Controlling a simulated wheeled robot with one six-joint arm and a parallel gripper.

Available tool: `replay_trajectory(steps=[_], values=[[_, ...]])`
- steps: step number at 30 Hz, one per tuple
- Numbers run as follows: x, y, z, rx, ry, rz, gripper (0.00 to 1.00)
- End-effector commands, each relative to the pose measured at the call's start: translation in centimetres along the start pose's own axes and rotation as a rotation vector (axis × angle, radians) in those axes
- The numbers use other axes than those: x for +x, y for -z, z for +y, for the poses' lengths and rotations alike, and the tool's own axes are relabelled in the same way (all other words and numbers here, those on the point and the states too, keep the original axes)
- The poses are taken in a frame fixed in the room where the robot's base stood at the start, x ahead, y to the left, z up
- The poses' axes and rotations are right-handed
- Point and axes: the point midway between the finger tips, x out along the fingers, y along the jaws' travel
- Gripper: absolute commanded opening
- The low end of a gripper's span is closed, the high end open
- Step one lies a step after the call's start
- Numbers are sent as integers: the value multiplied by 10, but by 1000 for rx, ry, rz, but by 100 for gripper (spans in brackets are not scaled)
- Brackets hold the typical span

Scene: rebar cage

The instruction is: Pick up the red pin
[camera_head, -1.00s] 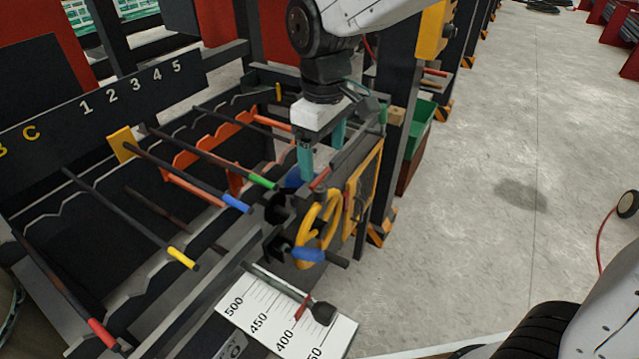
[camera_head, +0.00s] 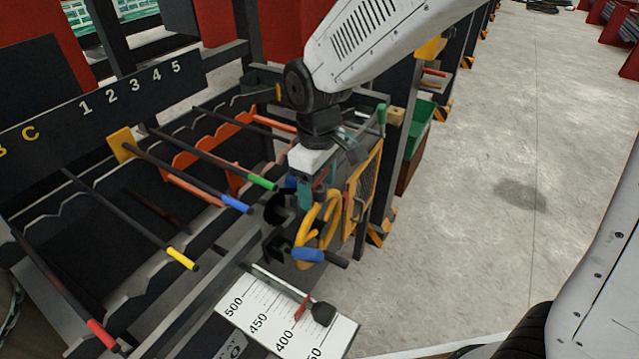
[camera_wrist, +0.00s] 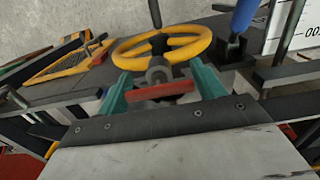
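A short red bar, seemingly the red pin (camera_wrist: 160,90), lies between the teal fingers of my gripper (camera_wrist: 162,77) in the wrist view, in front of the yellow wheel's hub. The fingers are wide apart, one near each end of the bar, and I see no clear grip on it. In the head view my gripper (camera_head: 312,190) is low over the bench corner behind the yellow wheel. The red bar (camera_head: 321,178) shows only partly there, with my wrist and finger around it.
A yellow handwheel (camera_head: 318,222) and a blue-handled lever (camera_head: 308,255) stand close to my gripper. A rack holds rods with coloured ends, including a red end (camera_head: 103,335). A scale plate (camera_head: 262,315) is at the front. Floor at right is open.

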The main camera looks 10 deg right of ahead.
Motion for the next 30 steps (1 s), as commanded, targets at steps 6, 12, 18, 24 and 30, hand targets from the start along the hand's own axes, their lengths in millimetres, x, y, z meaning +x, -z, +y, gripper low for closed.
replay_trajectory(steps=[6,12,18,24,30], values=[[0,0,0,0,0,0,33],[-2,0,0,0,0,1,33],[-30,1,0,0,-2,5,33],[-70,1,0,0,-2,4,33],[-95,0,0,1,0,0,33]])
